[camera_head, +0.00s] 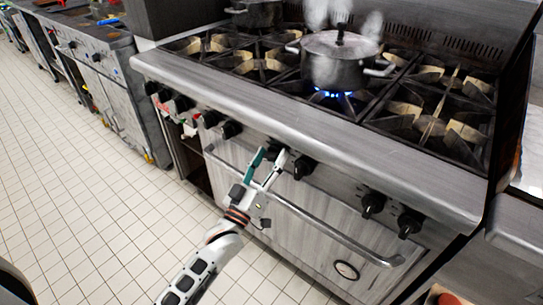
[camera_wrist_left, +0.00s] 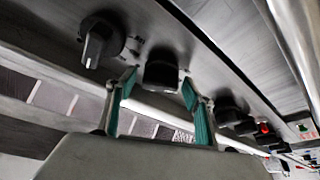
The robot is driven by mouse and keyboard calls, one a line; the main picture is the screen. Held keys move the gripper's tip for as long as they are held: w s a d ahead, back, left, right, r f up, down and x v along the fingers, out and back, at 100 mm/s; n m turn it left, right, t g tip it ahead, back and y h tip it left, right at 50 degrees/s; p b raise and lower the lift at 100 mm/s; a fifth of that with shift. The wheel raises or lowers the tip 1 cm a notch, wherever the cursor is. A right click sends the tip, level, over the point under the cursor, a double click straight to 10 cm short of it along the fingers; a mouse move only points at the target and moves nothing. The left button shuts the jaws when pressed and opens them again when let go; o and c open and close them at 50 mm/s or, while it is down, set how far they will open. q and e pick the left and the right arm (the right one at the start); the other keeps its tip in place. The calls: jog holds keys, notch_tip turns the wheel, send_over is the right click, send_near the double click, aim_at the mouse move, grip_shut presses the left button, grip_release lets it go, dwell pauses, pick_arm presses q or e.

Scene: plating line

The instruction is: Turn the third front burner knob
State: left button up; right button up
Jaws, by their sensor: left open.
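A row of black burner knobs runs along the stove's front panel. One dark knob (camera_wrist_left: 160,72) sits between my left gripper's fingers in the left wrist view; in the head view it is mostly hidden by the fingers. My left gripper (camera_head: 270,157) is open, its teal-padded fingertips close to the panel. It also shows in the left wrist view (camera_wrist_left: 159,82), a finger on either side of the knob, without visible grip. A neighbouring knob (camera_head: 304,166) is just right of the gripper; the wrist view shows a knob at the left (camera_wrist_left: 98,45). My right gripper is not in view.
A long oven handle (camera_head: 330,236) runs below the knobs, close to my left gripper. A steaming lidded pot (camera_head: 338,66) stands over a lit blue flame (camera_head: 334,95). More knobs (camera_head: 373,203) lie to the right. The tiled floor (camera_head: 85,200) at left is clear.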

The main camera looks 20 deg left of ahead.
pick_arm(q)
jog(key=shift+w+r, duration=0.1)
jog(key=shift+w, duration=0.25)
jog(key=shift+d, duration=0.1)
jog(key=c, duration=1.1)
jog(key=shift+o, duration=0.2)
